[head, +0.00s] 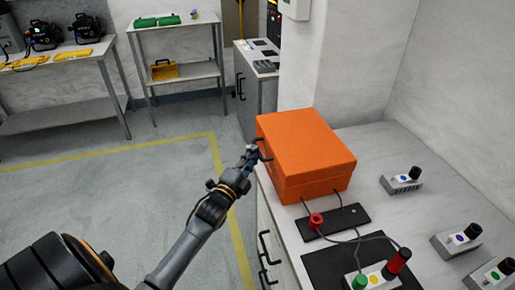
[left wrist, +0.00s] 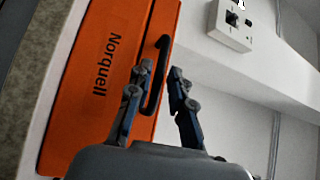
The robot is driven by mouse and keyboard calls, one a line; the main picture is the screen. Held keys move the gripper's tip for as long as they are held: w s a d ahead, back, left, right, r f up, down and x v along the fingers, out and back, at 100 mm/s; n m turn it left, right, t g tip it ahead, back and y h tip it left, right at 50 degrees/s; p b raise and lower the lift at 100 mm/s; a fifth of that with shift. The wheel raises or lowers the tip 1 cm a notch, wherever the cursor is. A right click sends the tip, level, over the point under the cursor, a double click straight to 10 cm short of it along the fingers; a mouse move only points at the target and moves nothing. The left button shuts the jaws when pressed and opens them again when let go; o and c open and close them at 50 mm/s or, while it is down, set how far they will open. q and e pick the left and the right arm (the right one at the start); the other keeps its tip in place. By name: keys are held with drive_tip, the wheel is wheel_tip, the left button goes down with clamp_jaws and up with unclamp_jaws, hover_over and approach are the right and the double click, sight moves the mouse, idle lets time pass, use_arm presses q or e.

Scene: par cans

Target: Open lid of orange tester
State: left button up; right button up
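The orange tester (head: 303,150) is a box on the light counter, and its lid looks closed. Two leads come out from under its front side. In the left wrist view its orange face (left wrist: 88,75) carries the word "Norquell" and a black handle (left wrist: 153,88). My left gripper (head: 252,155) is at the tester's left side, by the handle. In the left wrist view the gripper (left wrist: 160,88) has its fingers apart, with the handle between them; I cannot tell whether either finger touches it. My right gripper is not in view.
On the counter (head: 375,150) are a black pad (head: 335,221), a red plug (head: 316,220), a red-and-green connector block (head: 376,277) and several small knob units (head: 402,180). A wall stands behind. Open floor (head: 120,200) lies left; shelves (head: 177,70) are farther back.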

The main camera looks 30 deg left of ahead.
use_arm(q)
drive_tip(key=shift+w+a+r, duration=0.1)
drive_tip(key=shift+w+r, duration=0.1)
drive_tip(key=shift+w, duration=1.3)
clamp_jaws()
